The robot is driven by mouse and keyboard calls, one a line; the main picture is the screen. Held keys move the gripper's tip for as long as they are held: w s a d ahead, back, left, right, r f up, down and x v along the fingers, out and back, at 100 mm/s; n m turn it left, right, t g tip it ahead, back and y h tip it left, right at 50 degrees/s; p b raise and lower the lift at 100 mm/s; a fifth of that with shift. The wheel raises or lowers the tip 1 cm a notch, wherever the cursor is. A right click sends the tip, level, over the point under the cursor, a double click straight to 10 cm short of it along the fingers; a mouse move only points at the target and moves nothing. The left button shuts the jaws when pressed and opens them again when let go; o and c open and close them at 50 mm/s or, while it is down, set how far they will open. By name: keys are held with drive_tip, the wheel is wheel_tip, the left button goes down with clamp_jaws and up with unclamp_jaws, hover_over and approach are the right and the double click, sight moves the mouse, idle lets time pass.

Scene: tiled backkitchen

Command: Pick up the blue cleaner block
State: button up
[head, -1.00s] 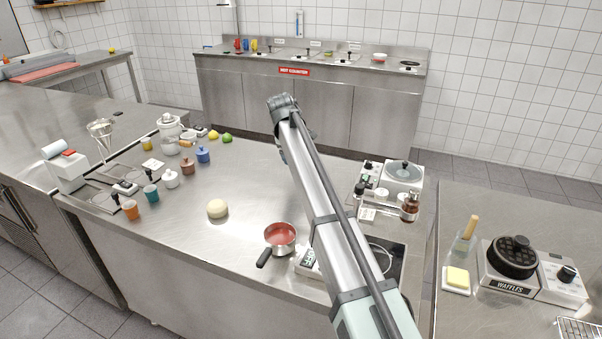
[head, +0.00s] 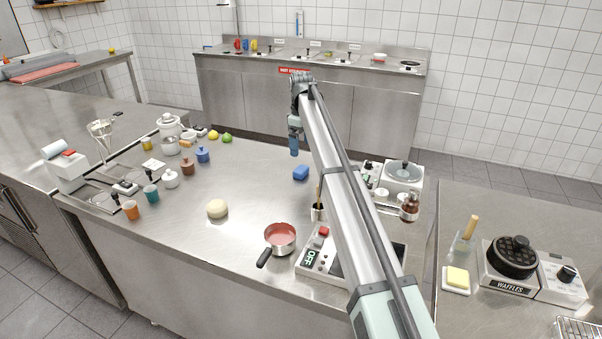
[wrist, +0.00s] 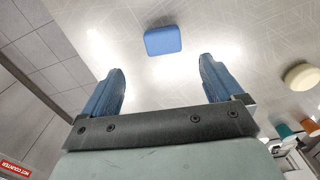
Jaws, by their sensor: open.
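The blue cleaner block (head: 301,173) lies on the steel counter (head: 262,190), just left of my arm in the head view. In the wrist view the blue block (wrist: 163,40) shows beyond my fingertips, roughly centred between them, with clear counter around it. My gripper (head: 294,150) hangs above the counter, to the upper left of the block in the head view. In the wrist view my gripper (wrist: 162,65) has its two blue fingers wide apart, with nothing between them. It does not touch the block.
A red-filled saucepan (head: 281,237) and a hob with an "OFF" display (head: 318,254) stand nearer the front. A cup with a wooden handle (head: 318,212) stands close to my arm. A pale round item (head: 217,208) lies left. Kitchen scales (head: 402,175) stand right.

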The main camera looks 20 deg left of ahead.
hover_over(301, 168)
wheel_tip(301, 168, down, 5)
drive_tip(key=shift+w+r, duration=0.15)
drive_tip(key=shift+r, duration=0.05)
drive_tip(key=shift+s+f, duration=0.2)
drive_tip(key=shift+f, duration=2.45)
drive_tip(key=shift+c, duration=0.3)
drive_tip(key=c, duration=1.1)
